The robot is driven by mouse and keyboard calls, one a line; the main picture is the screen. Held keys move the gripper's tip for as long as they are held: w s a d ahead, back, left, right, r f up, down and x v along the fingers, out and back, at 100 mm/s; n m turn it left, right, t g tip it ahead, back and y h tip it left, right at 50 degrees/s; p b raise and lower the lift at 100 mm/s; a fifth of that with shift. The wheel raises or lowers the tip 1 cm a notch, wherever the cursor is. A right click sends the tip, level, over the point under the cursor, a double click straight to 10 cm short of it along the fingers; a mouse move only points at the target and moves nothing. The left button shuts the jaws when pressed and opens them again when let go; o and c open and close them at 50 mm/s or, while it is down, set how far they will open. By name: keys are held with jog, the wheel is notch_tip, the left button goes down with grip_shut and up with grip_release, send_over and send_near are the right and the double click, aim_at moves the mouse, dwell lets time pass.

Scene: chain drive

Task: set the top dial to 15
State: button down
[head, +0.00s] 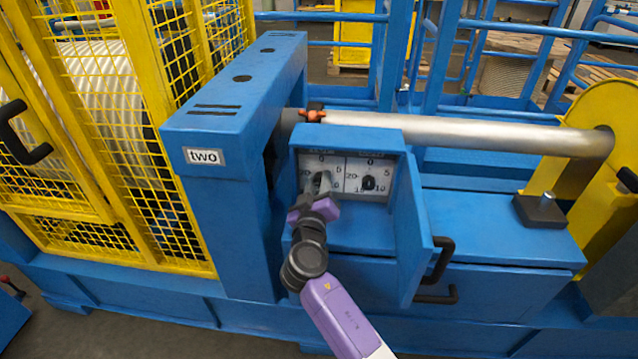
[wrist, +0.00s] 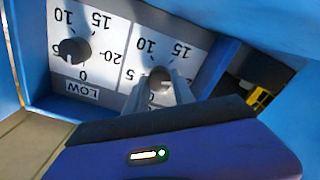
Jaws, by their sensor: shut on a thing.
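Two dials sit side by side on a white scale panel inside an open blue box. My gripper (head: 318,190) reaches in from the front and is shut on the left dial (head: 322,179). In the wrist view, turned about upside down, my fingers (wrist: 159,92) close around this same grey knob (wrist: 158,76). Its scale shows 5, 10 and 15; my fingers hide its lower part and label. I cannot tell where its pointer stands. The other dial (head: 369,182) is free; it is the dark knob (wrist: 74,50) above the LOW label in the wrist view.
The box's open door (head: 410,235) with a black handle stands close to the right of my gripper. A blue post marked "two" (head: 205,156) stands at the left. A metal shaft (head: 460,133) runs behind the box. A yellow mesh guard (head: 110,130) is at the far left.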

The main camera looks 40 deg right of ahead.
jog(key=n, duration=0.4)
jog(key=shift+n+p, duration=0.4)
jog(key=shift+w+a+f+n+p, duration=0.1)
jog(key=shift+n+p, duration=0.3)
jog(key=shift+n, duration=0.85)
jog(key=shift+f+n+p, duration=0.1)
jog(key=shift+n+p, duration=0.3)
jog(key=shift+n, duration=0.85)
jog(key=c, duration=1.1)
grip_release()
jog(key=shift+o, duration=0.2)
jog(key=shift+v, duration=3.95)
